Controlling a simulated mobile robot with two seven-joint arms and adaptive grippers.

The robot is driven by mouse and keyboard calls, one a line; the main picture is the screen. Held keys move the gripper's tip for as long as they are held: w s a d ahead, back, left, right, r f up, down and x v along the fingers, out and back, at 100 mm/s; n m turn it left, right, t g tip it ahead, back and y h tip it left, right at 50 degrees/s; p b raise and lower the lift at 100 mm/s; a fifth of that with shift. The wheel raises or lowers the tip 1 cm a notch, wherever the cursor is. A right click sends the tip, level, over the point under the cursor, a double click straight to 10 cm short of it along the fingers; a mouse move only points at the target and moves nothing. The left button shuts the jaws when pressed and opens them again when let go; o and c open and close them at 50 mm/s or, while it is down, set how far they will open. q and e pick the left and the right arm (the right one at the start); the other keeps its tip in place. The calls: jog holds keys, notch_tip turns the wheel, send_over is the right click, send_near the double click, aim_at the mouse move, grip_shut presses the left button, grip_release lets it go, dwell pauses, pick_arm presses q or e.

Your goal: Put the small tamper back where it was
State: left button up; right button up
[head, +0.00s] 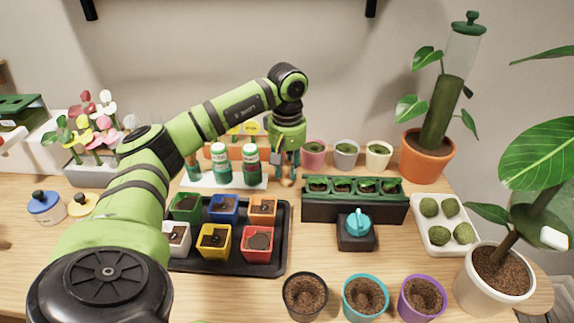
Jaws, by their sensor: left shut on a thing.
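My left gripper (287,179) points down behind the black tray, between the white bottle rack and the dark green planter box. It is shut on a slim thing, seemingly the small tamper, too small and too covered by the fingers to make out well. A turquoise knobbed piece (357,223) sits on a dark square block (357,243) in front of the planter box. A blue-and-white pot with a dark knob (46,207) and a yellow one (83,205) stand at the far left. My right gripper is out of view.
A black tray (282,235) holds several coloured pots. Bottles stand on a white rack (200,182). The planter box (320,212) has several seedlings. Three soil pots line the front, including a turquoise one (365,297). A white tray (436,245) holds moss balls. Large potted plants stand right.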

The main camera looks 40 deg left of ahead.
aim_at(288, 163)
pick_arm(q)
jog(key=shift+f, duration=0.2)
jog(key=o, duration=1.1)
jog(key=shift+c, duration=0.2)
jog(key=shift+r, duration=0.1)
jog(key=shift+r, duration=0.3)
notch_tip(288, 163, up, 6)
jog(key=shift+r, duration=0.15)
notch_tip(288, 163, up, 5)
jog(key=shift+r+p, duration=0.2)
jog(key=shift+p, duration=0.55)
